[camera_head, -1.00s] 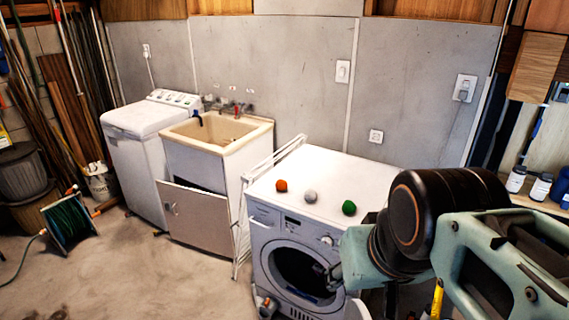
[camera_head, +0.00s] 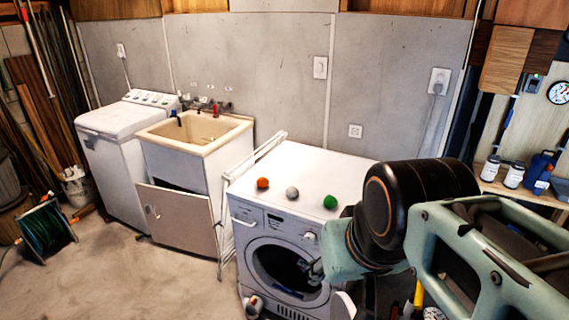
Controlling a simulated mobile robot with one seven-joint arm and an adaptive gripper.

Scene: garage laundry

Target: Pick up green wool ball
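The green wool ball (camera_head: 330,202) rests on the white top of the front-loading washing machine (camera_head: 297,168), near its front edge. A grey ball (camera_head: 292,193) and an orange ball (camera_head: 263,183) lie to its left in a loose row, apart from each other. My arm reaches in from the right, and its bulky black joint is to the right of the green ball. What seems to be my gripper (camera_head: 314,270) shows small and grey in front of the washer's round door, below the green ball. It is mostly hidden by my arm, so its opening is unclear.
A beige sink (camera_head: 196,132) on a cabinet with its front panel tilted open and a top-loading washer (camera_head: 120,120) stand to the left. A white folded rack (camera_head: 228,205) leans beside the front-loader. Bottles (camera_head: 513,175) stand on a shelf at right. The floor at front left is clear.

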